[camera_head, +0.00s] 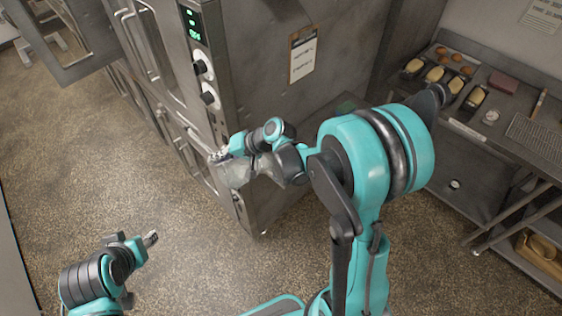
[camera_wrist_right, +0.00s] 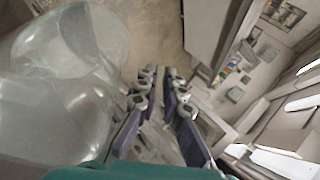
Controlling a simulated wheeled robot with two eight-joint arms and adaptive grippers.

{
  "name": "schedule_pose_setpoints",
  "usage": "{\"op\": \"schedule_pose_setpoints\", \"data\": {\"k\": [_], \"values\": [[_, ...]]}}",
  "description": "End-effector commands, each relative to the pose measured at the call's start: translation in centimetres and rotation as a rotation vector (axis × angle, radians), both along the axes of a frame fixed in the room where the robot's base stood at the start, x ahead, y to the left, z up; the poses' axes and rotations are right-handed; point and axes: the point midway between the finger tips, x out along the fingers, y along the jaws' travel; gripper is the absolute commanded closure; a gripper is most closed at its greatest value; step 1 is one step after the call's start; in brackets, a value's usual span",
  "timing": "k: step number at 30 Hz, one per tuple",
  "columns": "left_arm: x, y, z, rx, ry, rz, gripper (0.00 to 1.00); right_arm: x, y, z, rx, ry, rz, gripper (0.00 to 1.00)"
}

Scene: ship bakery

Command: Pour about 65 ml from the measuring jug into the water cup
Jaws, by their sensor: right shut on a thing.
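The measuring jug (camera_head: 237,174) is clear and see-through. It hangs at my right gripper (camera_head: 221,156), in front of the oven's lower side. In the right wrist view the jug (camera_wrist_right: 60,85) fills the left side, right beside the purple-padded fingers of my right gripper (camera_wrist_right: 160,105). That gripper is shut on the jug; the exact grip, probably at the handle, is hard to make out. I cannot make out a water level in it. My left gripper (camera_head: 150,238) is low at the left over the floor, apart from everything; its jaws are too small to read. I see no water cup.
A steel oven (camera_head: 250,60) with a lit display and knobs stands close behind the jug. A steel counter (camera_head: 520,125) at the right bears loaf tins (camera_head: 434,75), eggs and a wire rack. Brown floor (camera_head: 80,150) is open at the left.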

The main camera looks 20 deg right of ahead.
Motion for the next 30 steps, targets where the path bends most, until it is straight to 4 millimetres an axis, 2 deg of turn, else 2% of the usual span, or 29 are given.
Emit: {"op": "schedule_pose_setpoints", "data": {"k": [2, 12, 30], "values": [[0.0, 0.0, 0.3, 0.0, 0.0, 0.0, 0.6, 0.0, -0.5, 1.0, 0.05, -0.005, -0.003, 1.0], [0.0, 0.0, -0.7, 0.0, 0.0, 0.0, 0.6, -0.2, -1.6, 1.5, 0.184, -0.021, -0.001, 1.0], [0.0, 0.0, -0.7, 0.0, 0.0, 0.0, 0.6, -0.3, -2.6, 2.9, 0.278, -0.033, 0.001, 1.0]]}}
